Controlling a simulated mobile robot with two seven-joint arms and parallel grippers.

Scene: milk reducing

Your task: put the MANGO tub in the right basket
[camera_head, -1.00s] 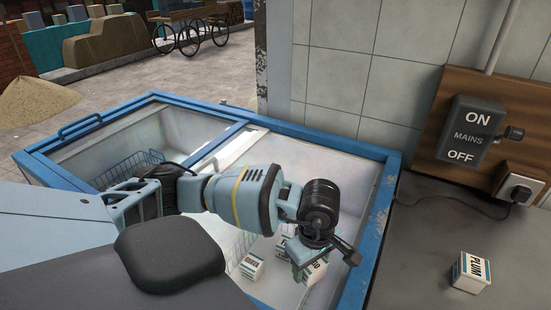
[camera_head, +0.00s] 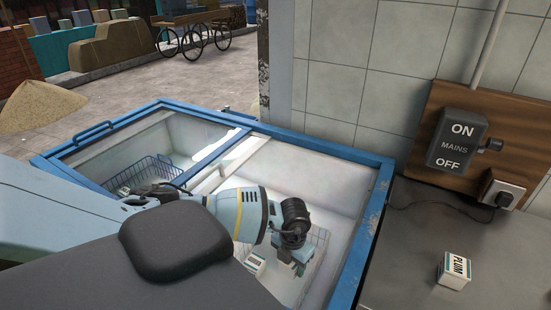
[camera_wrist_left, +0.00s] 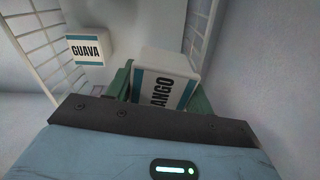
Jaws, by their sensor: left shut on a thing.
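The MANGO tub (camera_wrist_left: 165,78), white with a teal band, is held between the green fingers of my left gripper (camera_wrist_left: 165,90), which is shut on it. In the head view, my left gripper (camera_head: 290,258) reaches down into the right part of the freezer and largely hides the tub. The right basket (camera_head: 320,240) has white wire walls, partly hidden by my arm. In the wrist view its wire wall (camera_wrist_left: 32,45) shows at left and more wire at right, with the tub between them. I cannot tell whether the tub touches the basket floor. My right gripper is out of view.
The GUAVA tub (camera_wrist_left: 90,50) lies beside the left wire wall; a white tub (camera_head: 255,263) shows left of the gripper. A left wire basket (camera_head: 145,172) is in the freezer's other half. The PLUM tub (camera_head: 455,270) stands on the grey counter. The blue freezer rim (camera_head: 375,220) borders the opening.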

